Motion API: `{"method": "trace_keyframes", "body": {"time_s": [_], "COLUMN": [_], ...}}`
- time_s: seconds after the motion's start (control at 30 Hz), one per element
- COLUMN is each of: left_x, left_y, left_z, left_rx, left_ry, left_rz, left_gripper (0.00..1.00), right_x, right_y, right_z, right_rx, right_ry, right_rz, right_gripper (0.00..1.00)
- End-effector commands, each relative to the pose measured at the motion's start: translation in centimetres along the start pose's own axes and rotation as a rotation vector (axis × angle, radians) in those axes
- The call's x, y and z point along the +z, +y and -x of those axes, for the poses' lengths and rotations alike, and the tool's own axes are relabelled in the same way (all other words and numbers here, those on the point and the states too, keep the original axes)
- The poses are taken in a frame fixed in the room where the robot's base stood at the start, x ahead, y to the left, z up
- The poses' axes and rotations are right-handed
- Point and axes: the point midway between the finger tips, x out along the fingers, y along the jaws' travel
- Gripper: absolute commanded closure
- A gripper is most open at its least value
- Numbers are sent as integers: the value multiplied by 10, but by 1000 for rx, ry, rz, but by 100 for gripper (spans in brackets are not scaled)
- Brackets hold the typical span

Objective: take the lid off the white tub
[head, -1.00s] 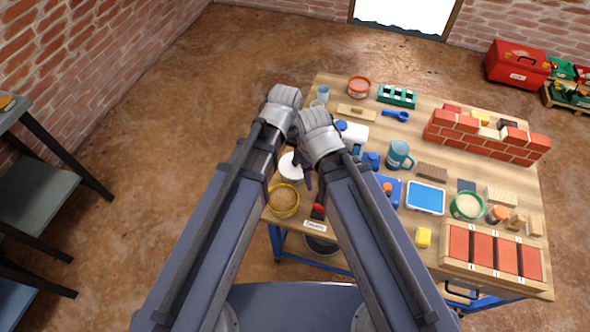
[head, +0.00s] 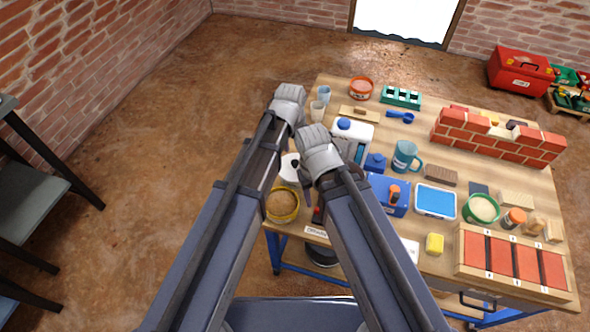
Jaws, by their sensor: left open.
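The white tub (head: 289,171) stands near the left edge of the wooden table, in the gap between my two arms. Its white top shows partly; the right side is hidden by my gripper and arm, so I cannot tell the lid from the tub's body.
A tub of brown material (head: 282,205) stands just in front of the white tub. A white jug with a blue cap (head: 354,133), a blue box (head: 389,193) and a teal mug (head: 404,157) stand to the right. A brick wall piece (head: 495,138) is at the far right.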

Motion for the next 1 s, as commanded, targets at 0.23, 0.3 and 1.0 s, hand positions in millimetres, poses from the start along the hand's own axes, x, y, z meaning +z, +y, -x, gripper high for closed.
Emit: {"method": "trace_keyframes", "body": {"time_s": [0.23, 0.3, 1.0], "left_x": [1, 2, 6], "left_y": [-1, -1, -4], "left_z": [-7, -13, -51], "left_rx": [0, 0, 0], "left_ry": [0, 0, 0], "left_rz": [0, 0, 0], "left_gripper": [33, 33, 40], "right_x": [0, -1, -3], "right_y": [-1, -1, -5], "right_z": [-7, -13, -51], "right_rx": [0, 0, 0], "right_ry": [0, 0, 0], "right_rz": [0, 0, 0], "right_gripper": [50, 50, 50]}}
